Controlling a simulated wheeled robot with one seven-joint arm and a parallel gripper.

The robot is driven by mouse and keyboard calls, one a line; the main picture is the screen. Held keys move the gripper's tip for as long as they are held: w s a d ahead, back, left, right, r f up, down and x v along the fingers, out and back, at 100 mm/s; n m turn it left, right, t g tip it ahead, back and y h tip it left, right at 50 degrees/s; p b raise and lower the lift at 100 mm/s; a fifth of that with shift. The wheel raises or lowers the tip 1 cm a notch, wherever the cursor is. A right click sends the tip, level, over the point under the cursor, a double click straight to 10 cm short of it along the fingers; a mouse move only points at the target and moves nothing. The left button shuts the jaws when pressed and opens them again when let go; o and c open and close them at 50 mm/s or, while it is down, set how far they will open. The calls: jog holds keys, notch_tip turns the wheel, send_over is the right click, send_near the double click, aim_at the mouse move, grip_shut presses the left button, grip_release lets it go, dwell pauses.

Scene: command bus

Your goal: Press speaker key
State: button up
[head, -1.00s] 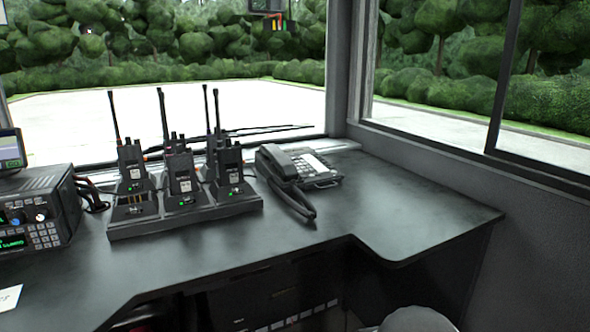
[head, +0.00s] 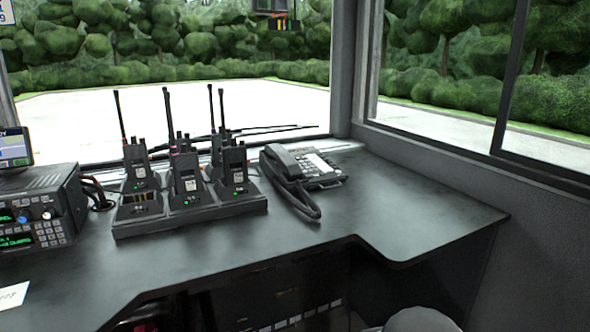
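A dark desk phone (head: 329,181) stands on the black desk near the window corner. Its black handset (head: 281,164) lies along the left side, with a coiled cord (head: 303,204) hanging toward the front. A pale panel with keys (head: 316,163) is on the right part of the phone. The single keys are too small to tell apart, so I cannot pick out the speaker key. My gripper is not in view.
A charger rack (head: 190,219) with several upright handheld radios stands left of the phone. A radio console (head: 42,209) is at the far left. The desk (head: 415,213) is clear right of the phone. A grey rounded shape (head: 420,319) shows at the bottom edge.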

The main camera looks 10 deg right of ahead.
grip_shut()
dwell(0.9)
